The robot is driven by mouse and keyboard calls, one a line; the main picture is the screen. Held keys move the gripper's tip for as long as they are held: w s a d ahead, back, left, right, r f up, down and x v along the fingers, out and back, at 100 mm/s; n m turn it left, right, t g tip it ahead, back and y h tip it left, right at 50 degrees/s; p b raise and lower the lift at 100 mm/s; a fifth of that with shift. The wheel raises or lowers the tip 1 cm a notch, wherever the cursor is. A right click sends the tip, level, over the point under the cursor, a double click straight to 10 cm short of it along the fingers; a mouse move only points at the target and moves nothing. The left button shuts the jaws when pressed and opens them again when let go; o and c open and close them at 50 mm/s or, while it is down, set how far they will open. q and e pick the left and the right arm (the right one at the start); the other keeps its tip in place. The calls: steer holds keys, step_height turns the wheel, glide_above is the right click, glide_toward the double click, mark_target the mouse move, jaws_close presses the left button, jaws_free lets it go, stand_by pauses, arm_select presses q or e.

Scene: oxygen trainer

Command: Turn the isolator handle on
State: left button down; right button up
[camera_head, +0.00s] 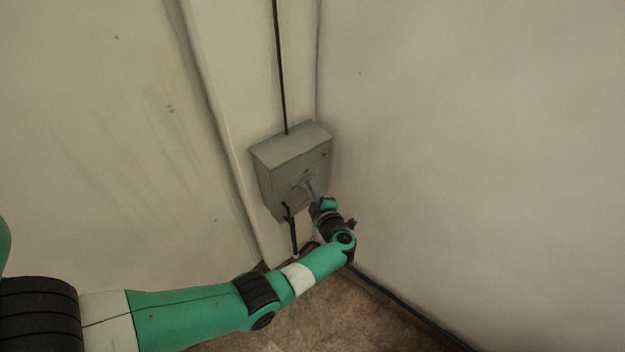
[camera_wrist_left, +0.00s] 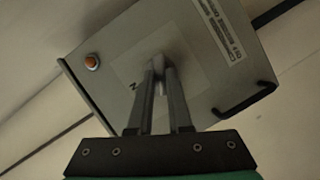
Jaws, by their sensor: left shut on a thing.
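A grey isolator box (camera_head: 292,172) is fixed to the wall near the corner. Its front fills much of the left wrist view (camera_wrist_left: 195,45), with a paler plate at its middle. My left gripper (camera_head: 308,183) reaches the middle of this front from below. In the left wrist view its two fingers (camera_wrist_left: 158,70) converge on a small grey part, the isolator handle (camera_wrist_left: 159,88), and are shut on it. The fingers hide most of the handle, so its exact angle cannot be told. My right gripper is not in view.
An orange-red button or lamp (camera_wrist_left: 92,61) sits near one corner of the box front. A bent black bar (camera_wrist_left: 248,101) sticks out at the box's edge. A black cable (camera_head: 280,70) runs up the wall. Bare walls meet close to the right of the box.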

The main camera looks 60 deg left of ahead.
arm_select(q)
steer(key=m+g+h+b, duration=0.1)
steer(key=m+b, duration=0.1)
steer(key=m, duration=0.1)
steer(key=m+g+h+b, duration=0.1)
steer(key=m+g+b, duration=0.1)
steer(key=m, duration=0.1)
steer(key=m+g+b, duration=0.2)
steer(key=b, duration=0.1)
steer(key=shift+w+a+r+m+h, duration=0.1)
steer(key=shift+w+r+m+h, duration=0.05)
steer(key=shift+w+m+h, duration=0.25)
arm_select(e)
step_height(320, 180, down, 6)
arm_select(q)
steer(key=c, duration=0.8)
jaws_free()
steer(key=shift+r, duration=0.1)
steer(key=shift+c, duration=0.2)
